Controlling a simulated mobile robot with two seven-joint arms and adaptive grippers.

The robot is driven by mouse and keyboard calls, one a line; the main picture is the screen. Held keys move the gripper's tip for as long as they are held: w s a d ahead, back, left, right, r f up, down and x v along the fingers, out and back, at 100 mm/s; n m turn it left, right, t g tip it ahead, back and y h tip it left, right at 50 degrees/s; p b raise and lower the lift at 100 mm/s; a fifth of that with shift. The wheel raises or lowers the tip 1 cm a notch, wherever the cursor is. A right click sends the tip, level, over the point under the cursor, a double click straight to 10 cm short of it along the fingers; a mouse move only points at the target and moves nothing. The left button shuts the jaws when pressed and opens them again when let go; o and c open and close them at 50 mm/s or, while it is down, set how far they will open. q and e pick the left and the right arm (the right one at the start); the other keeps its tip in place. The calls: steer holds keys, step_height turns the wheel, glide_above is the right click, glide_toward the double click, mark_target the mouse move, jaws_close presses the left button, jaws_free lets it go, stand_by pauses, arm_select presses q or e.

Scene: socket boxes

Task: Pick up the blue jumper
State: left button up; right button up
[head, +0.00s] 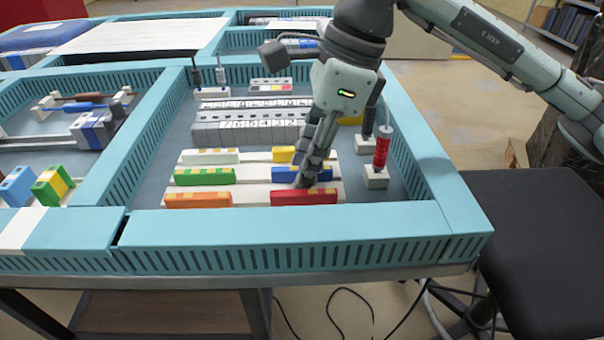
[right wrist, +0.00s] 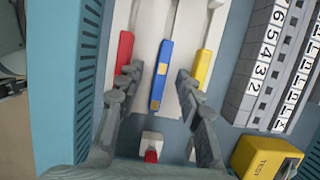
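The blue jumper (head: 285,172) lies on a white block at the right of the middle row in the head view. My right gripper (head: 309,173) reaches down over it and hides part of it. In the right wrist view the blue jumper (right wrist: 164,62) shows between the two fingers of my right gripper (right wrist: 157,84). The fingers are spread, with a gap on each side of the jumper. My left gripper is not in view.
A red jumper (head: 304,198) and a yellow jumper (head: 283,154) sit close on either side. Green (head: 204,177), orange (head: 199,200) and white jumpers (head: 210,156) lie left. A red cylindrical part (head: 381,148) stands right. The teal tray wall (head: 290,224) encloses everything.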

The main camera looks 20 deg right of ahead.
steer(key=shift+f, duration=0.15)
steer(key=shift+c, duration=0.6)
jaws_close()
